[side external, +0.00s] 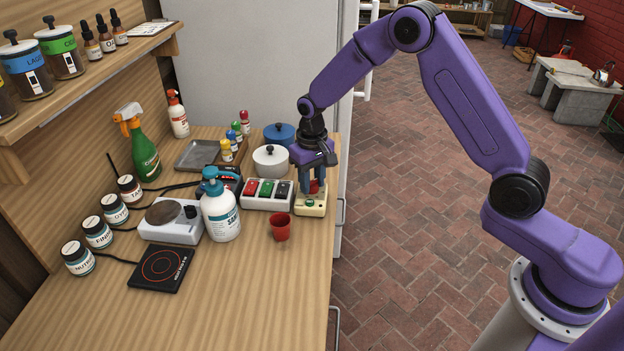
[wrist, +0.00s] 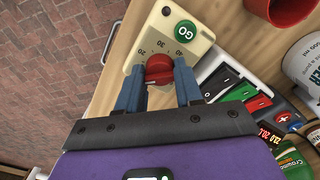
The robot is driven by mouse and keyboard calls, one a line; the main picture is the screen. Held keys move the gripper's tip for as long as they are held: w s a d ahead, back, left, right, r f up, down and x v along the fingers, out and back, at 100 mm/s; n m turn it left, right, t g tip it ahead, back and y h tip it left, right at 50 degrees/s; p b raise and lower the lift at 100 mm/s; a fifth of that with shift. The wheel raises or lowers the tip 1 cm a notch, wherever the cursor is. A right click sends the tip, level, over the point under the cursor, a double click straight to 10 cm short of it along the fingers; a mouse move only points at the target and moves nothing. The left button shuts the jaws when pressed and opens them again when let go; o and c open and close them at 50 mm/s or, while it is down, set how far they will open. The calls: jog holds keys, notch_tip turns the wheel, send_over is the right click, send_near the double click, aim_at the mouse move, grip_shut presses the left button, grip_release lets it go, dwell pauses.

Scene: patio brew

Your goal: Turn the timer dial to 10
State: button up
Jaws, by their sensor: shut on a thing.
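The timer is a cream box (side external: 311,207) at the right edge of the wooden bench; it also shows in the wrist view (wrist: 200,48). Its red dial (wrist: 159,68) has printed numbers around it, of which 20, 30 and 40 can be read. A green GO button (wrist: 186,31) sits beside the dial. My gripper (wrist: 158,82) points down over the timer, with its blue fingers shut on the two sides of the red dial. I cannot tell which number the dial points to. In the side view the fingers (side external: 313,188) partly hide the dial.
A white switch box (side external: 258,203) with red, green and black rockers stands close to the timer's left. Two pots, one white (side external: 270,163), stand behind. The bench front is clear.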

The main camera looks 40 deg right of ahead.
aim_at(312, 181)
dwell(0.3)
jog(key=o, duration=0.8)
jog(key=shift+c, duration=0.2)
jog(key=shift+r, duration=0.15)
notch_tip(312, 181, up, 17)
jog(key=shift+r, duration=0.1)
jog(key=s+a+n, duration=0.3)
jog(key=s+n, duration=0.3)
jog(key=s, duration=1.1)
jog(key=s+d+f+n, duration=0.1)
jog(key=s+d+n, duration=0.2)
jog(key=s, duration=0.7)
jog(key=s+d+f+n, duration=0.2)
jog(key=s+d+n, duration=0.2)
jog(key=s, duration=0.5)
jog(key=shift+s+f, duration=0.25)
jog(key=shift+s, duration=0.15)
